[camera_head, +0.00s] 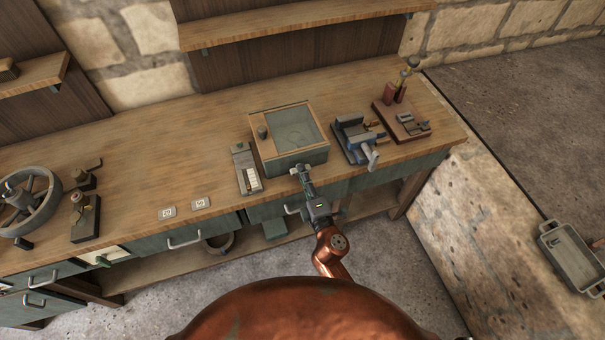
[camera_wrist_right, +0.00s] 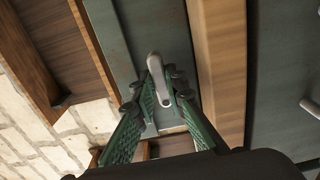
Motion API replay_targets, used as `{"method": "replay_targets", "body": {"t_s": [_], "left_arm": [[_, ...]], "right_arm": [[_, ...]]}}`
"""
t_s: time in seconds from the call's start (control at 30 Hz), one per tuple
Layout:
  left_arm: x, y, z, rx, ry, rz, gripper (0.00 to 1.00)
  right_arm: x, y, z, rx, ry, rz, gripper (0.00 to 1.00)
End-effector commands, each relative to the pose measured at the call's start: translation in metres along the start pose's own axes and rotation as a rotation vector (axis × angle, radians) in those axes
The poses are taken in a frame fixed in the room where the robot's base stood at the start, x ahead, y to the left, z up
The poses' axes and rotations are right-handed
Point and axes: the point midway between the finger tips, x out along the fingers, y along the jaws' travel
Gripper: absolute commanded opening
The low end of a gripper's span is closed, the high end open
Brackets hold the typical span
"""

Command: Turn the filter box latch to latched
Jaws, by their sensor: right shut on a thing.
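The filter box (camera_head: 318,157), a grey-green box with a wood-rimmed lid, stands on the workbench at the middle of the head view. Its front face (camera_wrist_right: 200,65) also shows in the right wrist view. The latch (camera_wrist_right: 155,62) is a light grey, rounded lever on that face. My right gripper (camera_head: 301,170) reaches the front of the box. In the wrist view my right gripper (camera_wrist_right: 158,92) has its green fingers on both sides of the lever, shut on it. The latch is mostly hidden by the gripper in the head view. My left gripper is not in view.
On the workbench (camera_head: 140,140), a narrow grey device (camera_head: 246,168) stands left of the box and a blue vise (camera_head: 356,138) close on its right. A red-based tool (camera_head: 402,120) is farther right. A handwheel (camera_head: 28,203) is at far left. The bench's middle left is mostly clear.

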Motion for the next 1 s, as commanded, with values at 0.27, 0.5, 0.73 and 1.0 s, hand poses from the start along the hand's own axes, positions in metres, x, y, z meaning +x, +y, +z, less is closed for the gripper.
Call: {"method": "replay_targets", "body": {"t_s": [0.27,0.5,0.73,1.0], "left_arm": [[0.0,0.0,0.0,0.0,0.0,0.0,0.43],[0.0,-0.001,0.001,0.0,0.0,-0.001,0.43],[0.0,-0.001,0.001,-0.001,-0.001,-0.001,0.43],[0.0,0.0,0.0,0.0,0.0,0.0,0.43]], "right_arm": [[0.0,-0.001,0.0,-0.001,0.001,-0.001,0.29],[0.0,0.0,0.0,0.0,0.0,0.0,0.3],[-0.018,-0.002,0.0,0.0,0.0,-0.003,0.3],[-0.075,-0.002,0.001,0.001,-0.002,-0.004,0.3]]}}
